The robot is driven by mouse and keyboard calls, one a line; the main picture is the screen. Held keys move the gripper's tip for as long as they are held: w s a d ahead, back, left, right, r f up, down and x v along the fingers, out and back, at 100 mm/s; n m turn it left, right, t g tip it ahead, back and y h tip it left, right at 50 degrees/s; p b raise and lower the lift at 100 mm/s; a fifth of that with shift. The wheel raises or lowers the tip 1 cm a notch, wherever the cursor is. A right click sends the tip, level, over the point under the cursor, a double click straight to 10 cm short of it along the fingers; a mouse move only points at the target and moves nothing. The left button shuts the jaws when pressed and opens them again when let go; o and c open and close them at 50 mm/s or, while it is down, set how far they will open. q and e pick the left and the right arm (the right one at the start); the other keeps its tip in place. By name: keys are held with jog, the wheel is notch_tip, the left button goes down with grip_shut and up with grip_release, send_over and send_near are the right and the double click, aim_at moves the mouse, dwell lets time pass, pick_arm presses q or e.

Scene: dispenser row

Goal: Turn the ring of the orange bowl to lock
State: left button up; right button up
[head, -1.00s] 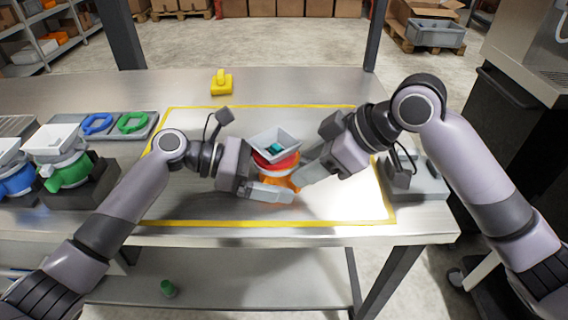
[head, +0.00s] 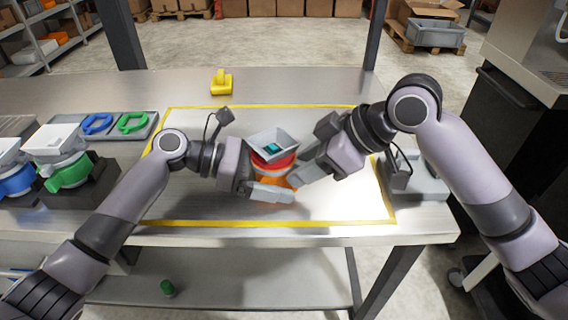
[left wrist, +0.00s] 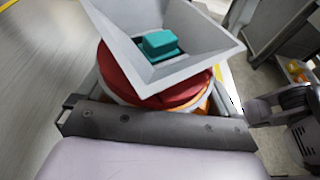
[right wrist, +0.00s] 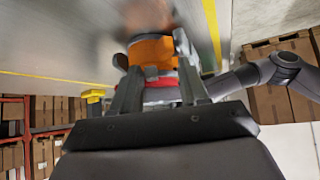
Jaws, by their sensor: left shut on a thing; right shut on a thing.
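The orange bowl (head: 272,180) stands inside the yellow outline, partly hidden by my fingers. Above it is a red ring (head: 272,164), topped by a grey square hopper (head: 265,142) with a teal block (head: 273,147) inside. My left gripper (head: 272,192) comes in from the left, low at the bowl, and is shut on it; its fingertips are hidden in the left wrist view. My right gripper (head: 300,177) reaches in from the right and is shut at the red ring, which shows between its fingers in the right wrist view (right wrist: 160,88).
Units with a green bowl (head: 68,172) and a blue bowl (head: 15,180) stand at the left. Behind them a tray (head: 115,125) holds a blue and a green ring. A yellow object (head: 221,84) stands at the back. A grey device (head: 420,180) sits at the right edge.

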pick_arm(q)
jog(key=shift+d+r, duration=0.1)
jog(key=shift+d, duration=0.1)
pick_arm(e)
jog(key=shift+s+a+f, duration=0.15)
jog(key=shift+s+f, duration=0.1)
pick_arm(q)
jog(key=shift+a, duration=0.1)
pick_arm(e)
jog(key=shift+w+v, duration=0.2)
jog(key=shift+v, duration=0.8)
pick_arm(q)
jog(key=shift+a, duration=0.1)
pick_arm(e)
jog(key=shift+v, duration=2.6)
pick_arm(q)
jog(key=o, duration=0.5)
pick_arm(e)
jog(key=shift+w, duration=0.1)
